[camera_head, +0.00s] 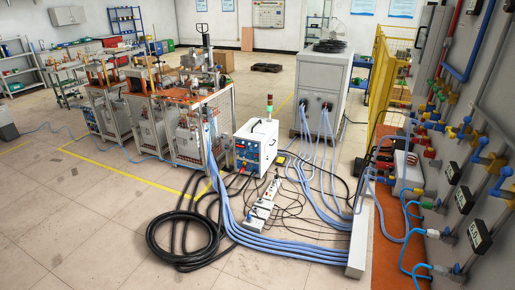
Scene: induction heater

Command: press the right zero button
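No button that I can make out as the right zero button shows; any such button is too small to tell. Black gauge boxes with pale displays sit on the right wall: one low at the right (479,235), one farther back (453,172). A white control box (257,146) with a blue front panel stands on the floor at the centre. Its panel has small red and light-coloured controls that I cannot tell apart. Neither of my grippers is in view.
Pipes with yellow, blue and red valves (430,161) line the right wall. A coiled black cable (184,238), pale blue hoses (270,241) and a power strip (263,205) cover the middle floor. A white cabinet (322,92) stands behind. The left foreground floor is clear.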

